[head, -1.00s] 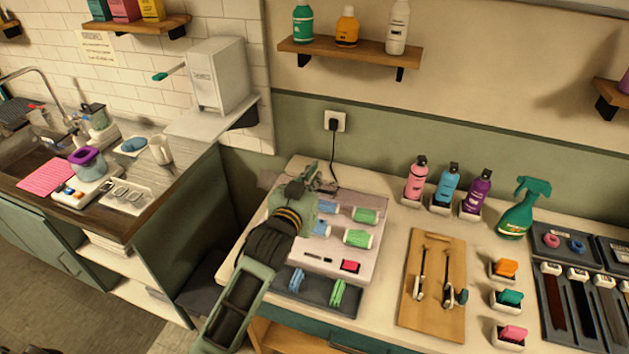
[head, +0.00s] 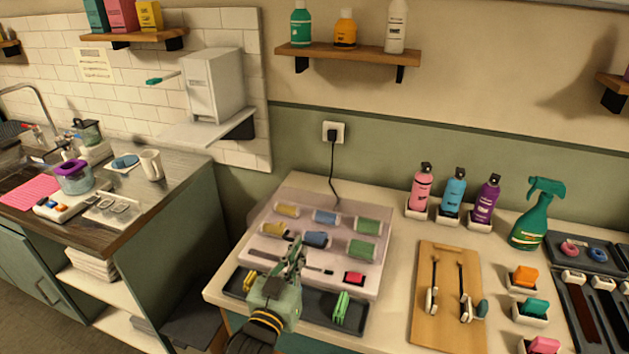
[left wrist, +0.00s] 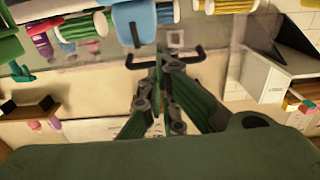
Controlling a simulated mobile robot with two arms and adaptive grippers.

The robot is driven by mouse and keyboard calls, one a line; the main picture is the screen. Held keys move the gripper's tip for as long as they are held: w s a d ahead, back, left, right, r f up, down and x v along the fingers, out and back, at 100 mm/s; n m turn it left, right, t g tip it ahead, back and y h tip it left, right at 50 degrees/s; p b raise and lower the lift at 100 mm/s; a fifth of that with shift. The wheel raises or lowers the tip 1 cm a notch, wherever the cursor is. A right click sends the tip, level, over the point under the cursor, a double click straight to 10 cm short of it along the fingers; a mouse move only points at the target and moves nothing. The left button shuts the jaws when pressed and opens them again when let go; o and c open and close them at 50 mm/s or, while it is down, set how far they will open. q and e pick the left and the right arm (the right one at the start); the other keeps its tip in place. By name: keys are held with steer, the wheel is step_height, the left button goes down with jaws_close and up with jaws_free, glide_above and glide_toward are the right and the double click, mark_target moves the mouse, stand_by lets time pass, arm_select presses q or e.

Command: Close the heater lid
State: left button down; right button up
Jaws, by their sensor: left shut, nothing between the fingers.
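The heater (head: 366,290) is a pale pinkish box on the counter, with blue, green and yellow rollers in it. Its clear lid is hard to make out in the head view. The rollers there look hazy, as if seen through it. A dark bar, apparently the lid handle (left wrist: 199,56), shows beside my fingertips in the left wrist view. My left gripper (head: 297,250) is shut and empty at the heater's front part, its fingers over the front rollers. I cannot tell whether the lid lies fully down. My right gripper is not in view.
A dark tray (head: 315,312) with clips lies in front of the heater. A wooden board (head: 445,335) with tools is to its right. Pink, blue and purple bottles and a green spray bottle (head: 533,215) stand at the back right. A cord runs to the wall socket (head: 333,132).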

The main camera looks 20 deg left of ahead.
arm_select(q)
steer(key=shift+s+f, duration=0.2)
steer(key=shift+f, duration=0.75)
